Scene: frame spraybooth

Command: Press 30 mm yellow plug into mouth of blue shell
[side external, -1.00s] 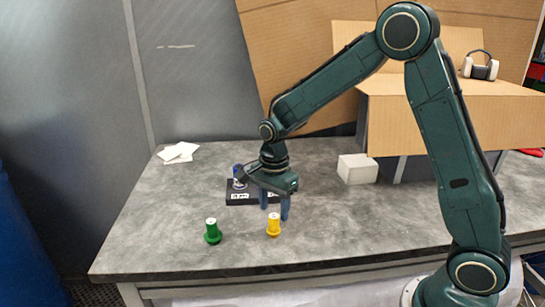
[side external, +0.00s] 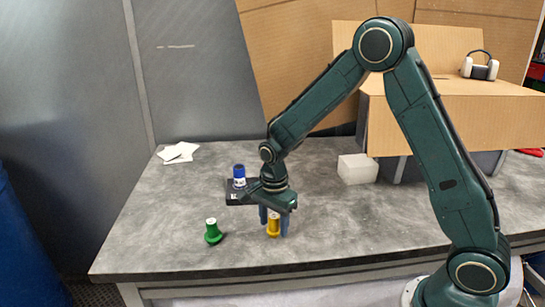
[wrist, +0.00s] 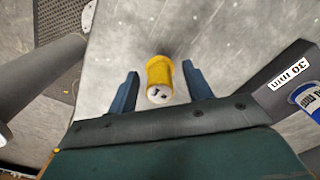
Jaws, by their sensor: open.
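The yellow plug (side external: 273,226) stands upright on the grey table, with a pale labelled top that shows in the wrist view (wrist: 159,93). My gripper (side external: 274,228) points down at the plug. In the wrist view my gripper's two blue fingers (wrist: 162,90) are apart, one on each side of the plug, with gaps between. The blue shell (side external: 239,176) stands upright on a black block (side external: 233,197) behind and left of my gripper. The shell is cut by the right edge of the wrist view (wrist: 306,96), near a "30 mm" label. My wrist hides part of the block.
A green plug (side external: 212,231) stands on the table left of the yellow one. A white block (side external: 357,168) and a cardboard box (side external: 440,122) are at the back right. White papers (side external: 178,152) lie at the back left. The front left of the table is clear.

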